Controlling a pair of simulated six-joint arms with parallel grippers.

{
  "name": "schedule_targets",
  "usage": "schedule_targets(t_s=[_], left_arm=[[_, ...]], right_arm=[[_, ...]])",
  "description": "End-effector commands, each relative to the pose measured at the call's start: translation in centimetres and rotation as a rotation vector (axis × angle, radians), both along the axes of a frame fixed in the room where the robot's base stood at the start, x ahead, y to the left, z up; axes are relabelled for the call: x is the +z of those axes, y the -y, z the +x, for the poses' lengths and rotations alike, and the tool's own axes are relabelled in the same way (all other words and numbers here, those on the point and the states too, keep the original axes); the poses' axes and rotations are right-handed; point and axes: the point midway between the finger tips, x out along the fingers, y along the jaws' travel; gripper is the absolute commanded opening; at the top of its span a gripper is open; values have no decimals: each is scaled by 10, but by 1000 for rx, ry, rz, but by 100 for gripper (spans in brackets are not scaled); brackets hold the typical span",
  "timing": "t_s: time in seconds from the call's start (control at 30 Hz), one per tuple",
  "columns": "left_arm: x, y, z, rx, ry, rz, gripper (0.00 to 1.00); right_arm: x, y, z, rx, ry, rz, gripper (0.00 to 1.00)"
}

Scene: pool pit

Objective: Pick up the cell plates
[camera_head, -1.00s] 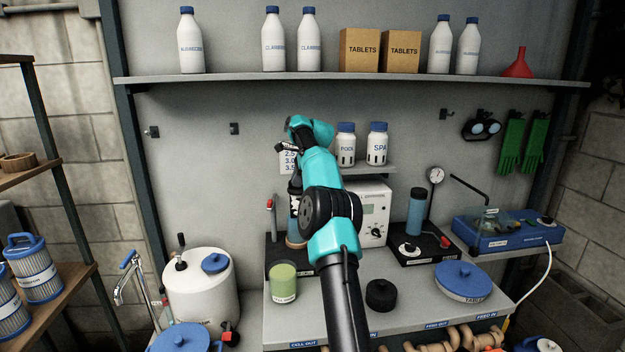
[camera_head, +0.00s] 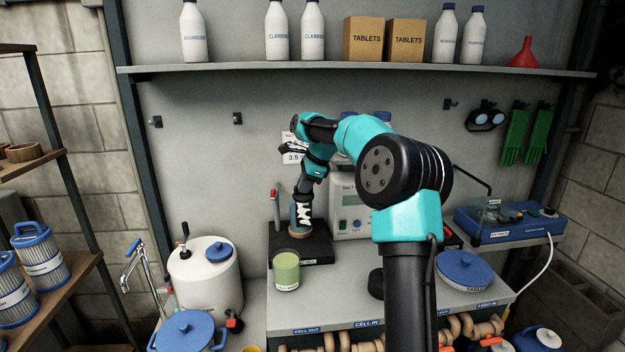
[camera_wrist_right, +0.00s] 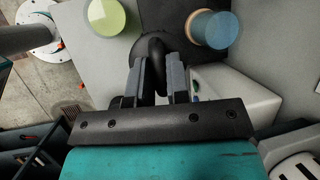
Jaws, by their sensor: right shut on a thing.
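My right gripper (camera_head: 304,196) points down at the back of the bench, above a black stand (camera_head: 318,244). In the wrist view its fingers (camera_wrist_right: 160,78) are shut on a black loop-shaped handle (camera_wrist_right: 157,58), which looks like the top of the cell plates. Dark and white parts of the cell plates (camera_head: 304,214) show below the gripper in the head view, over a blue cylinder with a copper-coloured rim (camera_head: 299,240). That cylinder also shows in the wrist view (camera_wrist_right: 212,30). Whether the plates touch it, I cannot tell. My left gripper is out of view.
A green cup (camera_head: 286,271) stands close in front of the stand. A white box with a display (camera_head: 349,215) is just right of it. A white tank (camera_head: 205,280) is at the left, a blue-lidded tub (camera_head: 463,270) at the right. A shelf of bottles (camera_head: 350,69) runs above.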

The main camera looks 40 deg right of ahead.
Motion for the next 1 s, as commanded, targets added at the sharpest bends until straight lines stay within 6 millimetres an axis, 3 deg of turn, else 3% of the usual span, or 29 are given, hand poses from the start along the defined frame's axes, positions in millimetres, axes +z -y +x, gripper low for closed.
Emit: schedule_targets(t_s=[0.3, 0.83, 0.87, 1.0], left_arm=[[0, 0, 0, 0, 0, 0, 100], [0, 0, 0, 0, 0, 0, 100], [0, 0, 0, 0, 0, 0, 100], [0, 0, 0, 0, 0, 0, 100]], right_arm=[[1, -26, -15, 14, 1, -1, 0], [0, -27, -16, 15, 1, 0, 0], [0, -27, -16, 15, 1, 0, 13], [0, -27, -16, 15, 1, 0, 0]])
